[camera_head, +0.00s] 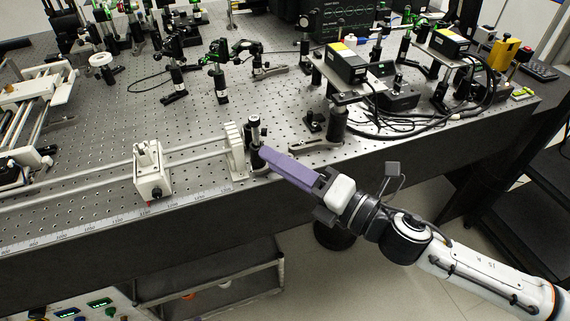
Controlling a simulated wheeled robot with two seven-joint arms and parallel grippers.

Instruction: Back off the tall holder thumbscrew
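A tall dark post holder (255,134) with a lighter metal top stands upright near the front edge of the bench, just right of the white rail end block. My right gripper (264,153) reaches in from the lower right with its long purple fingers pointing at the lower part of this holder. The fingertips are at or very near it; I cannot tell whether they touch. The fingers look close together from this side, and the gap between them is hidden. The thumbscrew cannot be made out, being small or behind the fingertips. My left gripper is not in view.
A white end block (234,150) and a white carriage (151,172) sit on rails left of the holder. A short post mount (315,122) and flat base (316,145) are to its right. Boxes with cables (400,96) crowd the right side. A ruler (120,220) lines the front edge.

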